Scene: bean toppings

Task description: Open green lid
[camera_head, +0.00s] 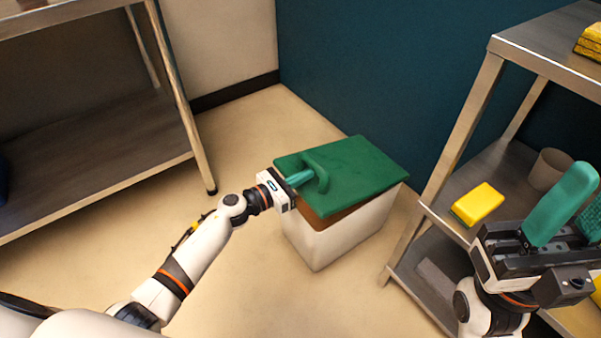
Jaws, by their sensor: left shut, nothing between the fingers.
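The green lid (362,163) lies over a white bin (345,235) on the floor, in the middle of the head view. The lid is out of line with the bin's rim, and a brown strip (328,217) shows under its near edge. A green loop handle (321,168) stands on the lid's left part. My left gripper (303,179) is shut with nothing held, its teal fingers at the handle; whether they pass through the loop is unclear. My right gripper (580,205) is open and empty at the lower right, away from the lid.
A metal shelf unit (442,150) stands right of the bin, with a yellow sponge (478,204) and a grey cup (550,168) on it. Another metal shelf (100,180) stands at left. A teal wall (380,80) is behind the bin. The floor left of the bin is clear.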

